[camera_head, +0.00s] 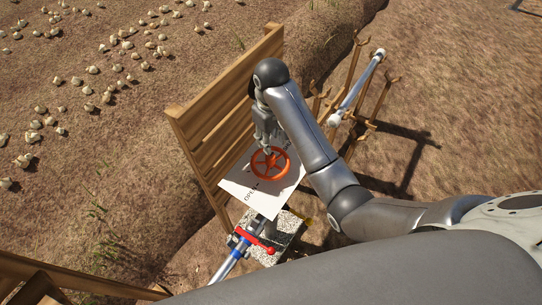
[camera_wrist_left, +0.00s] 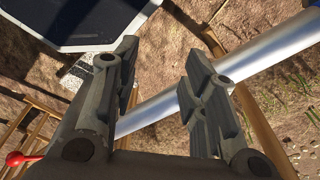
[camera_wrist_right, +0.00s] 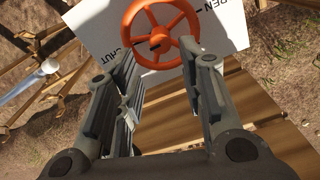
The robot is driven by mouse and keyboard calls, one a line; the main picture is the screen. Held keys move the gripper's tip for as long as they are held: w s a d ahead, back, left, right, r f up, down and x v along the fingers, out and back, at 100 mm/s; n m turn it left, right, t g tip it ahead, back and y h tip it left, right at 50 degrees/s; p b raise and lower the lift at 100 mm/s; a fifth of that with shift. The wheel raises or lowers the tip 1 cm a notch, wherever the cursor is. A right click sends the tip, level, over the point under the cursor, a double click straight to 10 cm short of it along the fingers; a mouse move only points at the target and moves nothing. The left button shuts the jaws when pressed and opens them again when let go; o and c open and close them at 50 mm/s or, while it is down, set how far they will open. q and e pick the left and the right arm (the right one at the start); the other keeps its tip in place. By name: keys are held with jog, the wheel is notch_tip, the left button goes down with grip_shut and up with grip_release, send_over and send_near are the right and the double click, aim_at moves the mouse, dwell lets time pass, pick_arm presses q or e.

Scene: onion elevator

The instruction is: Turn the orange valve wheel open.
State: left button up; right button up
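The orange valve wheel (camera_head: 288,165) is a spoked ring in front of a white plate (camera_head: 238,184) lettered OPEN. In the right wrist view, the wheel (camera_wrist_right: 160,40) lies just beyond my right fingertips, and the plate also shows part of the word SHUT. My right gripper (camera_head: 270,150) hangs over the wheel's upper part; its fingers (camera_wrist_right: 165,65) are spread with nothing between them. Whether a fingertip touches the rim is unclear. My left gripper (camera_wrist_left: 163,60) is open. A metal pipe (camera_wrist_left: 150,113) crosses behind its fingers and is not gripped. The left fingers are hidden in the head view.
A red lever (camera_head: 255,241) sits on a pipe below the plate, near a speckled block (camera_head: 287,228). A slatted wooden panel (camera_head: 215,115) stands behind the wheel. A wooden rack (camera_head: 375,105) holding a pipe stands right. Onions (camera_head: 90,70) lie on soil at upper left.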

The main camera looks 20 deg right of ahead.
aim_at(271, 157)
notch_tip(271, 157, down, 9)
jog(key=shift+r+p, duration=0.1)
jog(key=shift+p, duration=0.9)
jog(key=shift+f, duration=0.9)
pick_arm(q)
jog(key=shift+s+r, duration=0.25)
jog(key=shift+r, duration=0.3)
jog(key=shift+s+r, duration=0.25)
jog(key=shift+r, duration=0.3)
pick_arm(e)
jog(key=c, duration=0.7)
